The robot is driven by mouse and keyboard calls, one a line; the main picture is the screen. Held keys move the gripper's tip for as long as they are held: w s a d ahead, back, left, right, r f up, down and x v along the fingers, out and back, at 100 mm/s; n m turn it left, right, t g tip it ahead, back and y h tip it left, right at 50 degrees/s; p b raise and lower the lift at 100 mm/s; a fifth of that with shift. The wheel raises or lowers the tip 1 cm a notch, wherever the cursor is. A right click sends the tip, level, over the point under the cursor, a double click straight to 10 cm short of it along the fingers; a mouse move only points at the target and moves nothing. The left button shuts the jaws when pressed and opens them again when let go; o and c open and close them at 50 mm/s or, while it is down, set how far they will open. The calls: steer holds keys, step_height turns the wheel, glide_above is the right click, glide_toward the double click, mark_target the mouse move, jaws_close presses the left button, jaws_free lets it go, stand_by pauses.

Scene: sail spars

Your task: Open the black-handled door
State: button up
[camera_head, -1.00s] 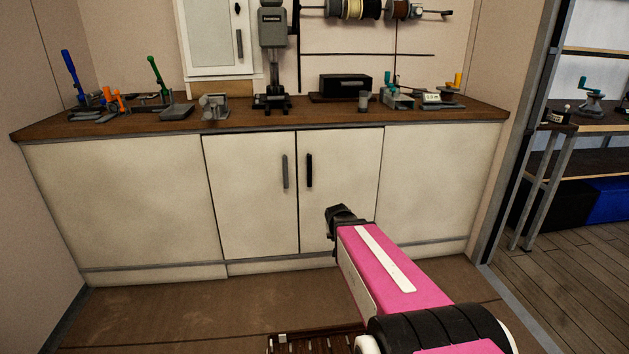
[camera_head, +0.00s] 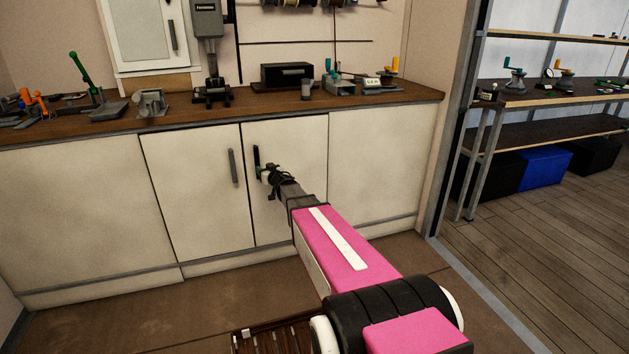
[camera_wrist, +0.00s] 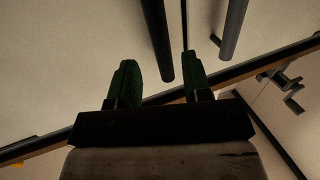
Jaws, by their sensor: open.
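The black handle (camera_head: 257,158) is an upright bar near the left edge of the right-hand cabinet door (camera_head: 300,150). That door looks closed. My gripper (camera_head: 265,172) is at the lower part of this handle in the head view. In the wrist view my gripper's two green fingers (camera_wrist: 160,82) are spread apart. A dark bar, seemingly the black handle (camera_wrist: 158,40), shows between them. Whether the fingers reach around it or touch it I cannot tell. The grey handle (camera_head: 233,166) on the left-hand door (camera_head: 195,190) shows as the other bar (camera_wrist: 233,28) in the wrist view.
The wooden countertop (camera_head: 200,112) above the doors holds tools, a black box (camera_head: 287,75) and a vise-like device (camera_head: 152,102). A shelf rack (camera_head: 530,98) stands at the right. The floor (camera_head: 120,315) before the doors looks mostly clear.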

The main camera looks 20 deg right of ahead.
mark_target(258, 163)
steer(key=x, duration=0.7)
steer(key=shift+c, duration=0.9)
steer(key=c, duration=0.6)
steer(key=shift+o, duration=0.2)
steer(key=shift+s, duration=0.2)
